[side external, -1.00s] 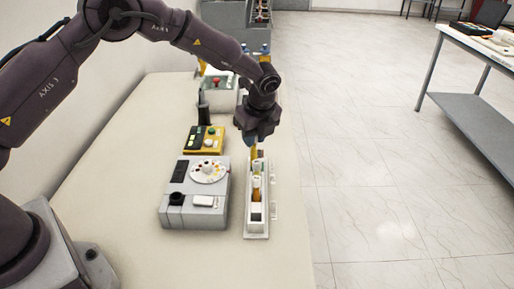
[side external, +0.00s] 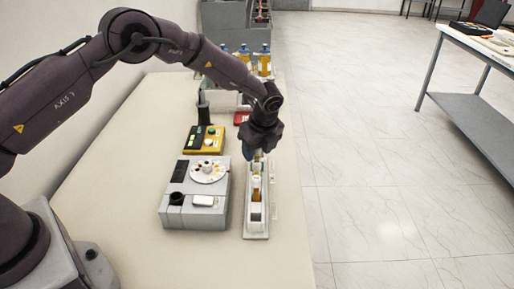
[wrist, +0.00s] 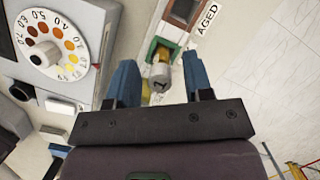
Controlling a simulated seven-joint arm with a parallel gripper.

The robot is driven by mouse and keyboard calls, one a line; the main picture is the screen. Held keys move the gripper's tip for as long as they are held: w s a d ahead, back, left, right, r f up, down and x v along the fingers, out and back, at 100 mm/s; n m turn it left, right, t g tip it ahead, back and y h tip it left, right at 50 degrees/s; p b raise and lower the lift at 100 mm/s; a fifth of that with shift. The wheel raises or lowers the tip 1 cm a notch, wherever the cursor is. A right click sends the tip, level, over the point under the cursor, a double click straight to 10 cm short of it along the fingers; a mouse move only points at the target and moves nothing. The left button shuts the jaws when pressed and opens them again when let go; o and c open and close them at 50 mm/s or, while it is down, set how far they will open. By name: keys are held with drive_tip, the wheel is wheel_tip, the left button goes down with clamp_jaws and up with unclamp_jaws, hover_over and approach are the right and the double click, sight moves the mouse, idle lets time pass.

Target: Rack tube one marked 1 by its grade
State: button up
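A long white rack (side external: 257,236) stands at the right of the bench, with an amber tube (side external: 256,186) in its middle part. My gripper (side external: 257,155) is low over the rack's far part. In the wrist view its two blue fingers (wrist: 161,82) are spread wide. A grey-capped tube (wrist: 161,74) shows between them near a green-edged slot (wrist: 163,48), with gaps on both sides. No mark 1 is readable. A grey tester (side external: 194,212) with a white dial of graded colour dots (side external: 208,171) stands left of the rack; the dial also shows in the wrist view (wrist: 48,45).
A yellow control box (side external: 204,139) stands behind the tester. Blue-capped amber bottles (side external: 264,62) stand at the back. An "AGED" label (wrist: 208,18) lies beside the rack in the wrist view. The bench left of the tester is clear; its edge lies right of the rack.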

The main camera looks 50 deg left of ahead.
drive_tip(key=shift+r, duration=0.15)
drive_tip(key=s+d+r+n+t, duration=0.1)
drive_tip(key=s+r+n, duration=0.15)
drive_tip(key=r, duration=0.75)
drive_tip(key=s+d+r+n, duration=0.1)
drive_tip(key=s+r, duration=0.2)
drive_tip(key=r, duration=0.7)
drive_tip(key=s+a+r+n+t+h, duration=0.1)
drive_tip(key=s+a+r+n+h, duration=0.1)
drive_tip(key=s+r+n, duration=0.65)
drive_tip(key=s+a+f+n+t+h, duration=0.1)
drive_tip(key=s+n+t, duration=0.2)
drive_tip(key=s+n, duration=0.5)
drive_tip(key=s, duration=1.1)
drive_tip(key=shift+f, duration=0.3)
